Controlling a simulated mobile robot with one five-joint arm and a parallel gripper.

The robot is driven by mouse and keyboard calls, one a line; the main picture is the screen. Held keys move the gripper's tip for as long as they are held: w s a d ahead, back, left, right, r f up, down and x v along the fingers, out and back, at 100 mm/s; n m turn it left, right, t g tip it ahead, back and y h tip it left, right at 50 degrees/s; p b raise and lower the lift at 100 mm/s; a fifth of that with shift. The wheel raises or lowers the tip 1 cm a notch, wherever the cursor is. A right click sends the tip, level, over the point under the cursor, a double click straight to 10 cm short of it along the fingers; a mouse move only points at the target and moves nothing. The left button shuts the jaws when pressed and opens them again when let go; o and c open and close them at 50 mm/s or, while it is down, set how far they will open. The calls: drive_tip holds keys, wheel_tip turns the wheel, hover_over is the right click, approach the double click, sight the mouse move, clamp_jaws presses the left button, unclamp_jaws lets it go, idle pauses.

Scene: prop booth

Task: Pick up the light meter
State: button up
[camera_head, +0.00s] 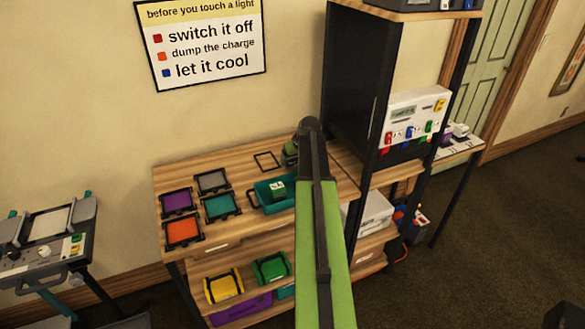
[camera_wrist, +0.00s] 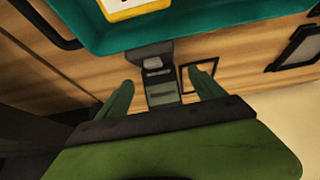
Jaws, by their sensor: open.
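A small dark grey device with a paler upper end (camera_wrist: 160,85), which looks like the light meter, lies on the wooden bench top in the wrist view. My gripper (camera_wrist: 161,79) is open, with one green finger on each side of the device. I cannot tell whether the fingers touch it. The device's near end is hidden behind my gripper's dark front edge. In the head view my green arm reaches over the bench, and its end hides most of that spot.
A teal tray (camera_head: 262,195) holding a small item (camera_head: 278,186) stands close by; its edge (camera_wrist: 200,38) shows in the wrist view. Purple (camera_head: 177,202), grey, teal and orange framed pads lie to the left. A dark shelf rack (camera_head: 355,90) rises at the right. An empty square outline (camera_head: 266,161) lies behind.

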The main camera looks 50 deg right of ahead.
sight(293, 161)
drive_tip(key=b+x, duration=0.3)
drive_tip(key=x, duration=0.1)
drive_tip(key=shift+w+d+f, duration=0.1)
drive_tip(key=shift+f, duration=0.2)
drive_tip(key=shift+r, duration=0.2)
clamp_jaws()
